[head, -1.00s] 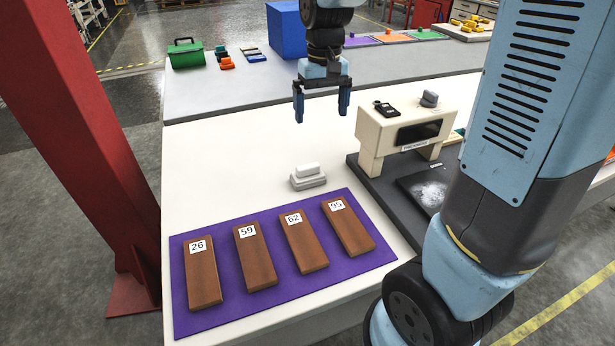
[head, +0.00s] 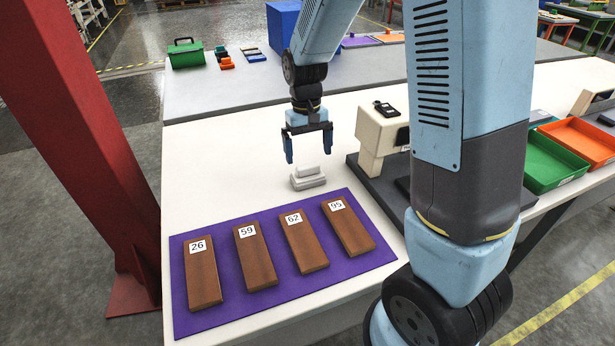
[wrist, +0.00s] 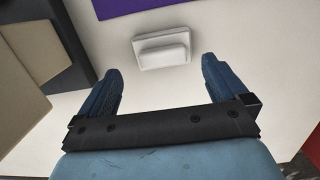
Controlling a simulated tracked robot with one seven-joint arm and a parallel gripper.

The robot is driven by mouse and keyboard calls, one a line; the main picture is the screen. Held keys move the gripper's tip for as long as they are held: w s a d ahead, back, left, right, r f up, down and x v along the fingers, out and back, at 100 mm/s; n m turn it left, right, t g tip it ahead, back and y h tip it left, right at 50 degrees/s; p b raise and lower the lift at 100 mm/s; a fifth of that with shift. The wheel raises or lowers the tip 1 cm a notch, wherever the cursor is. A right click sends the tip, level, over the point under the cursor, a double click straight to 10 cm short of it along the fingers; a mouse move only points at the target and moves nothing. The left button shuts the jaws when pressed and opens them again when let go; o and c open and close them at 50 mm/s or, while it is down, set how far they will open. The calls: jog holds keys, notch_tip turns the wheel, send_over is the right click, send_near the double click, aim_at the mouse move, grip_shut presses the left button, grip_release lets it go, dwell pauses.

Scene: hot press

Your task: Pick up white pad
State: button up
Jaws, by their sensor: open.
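The white pad (head: 308,178) is a small block with a raised grip on top. It lies on the white table just behind the purple mat. It also shows in the wrist view (wrist: 162,50), near the top, ahead of the space between my fingertips. My gripper (head: 308,158) hangs above and slightly behind the pad, fingers pointing down, open and empty. In the wrist view my gripper's two fingers (wrist: 160,72) are spread wide, with the pad apart from both.
The purple mat (head: 230,315) in front holds several brown numbered blocks. A cream press machine (head: 378,138) on a dark base stands right of the pad. Green (head: 540,165) and orange (head: 582,140) bins are farther right. The white table left of the pad is clear.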

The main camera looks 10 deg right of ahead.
aim_at(308, 165)
jog(key=shift+s+a+f, duration=0.1)
jog(key=shift+s+f, duration=0.05)
jog(key=shift+f, duration=1.25)
jog(key=shift+s+a+f, duration=0.1)
jog(key=shift+s+f, duration=0.05)
jog(key=shift+f, duration=1.2)
jog(key=shift+c, duration=0.2)
jog(key=shift+d, duration=0.1)
jog(key=c, duration=0.8)
jog(key=shift+r, duration=0.15)
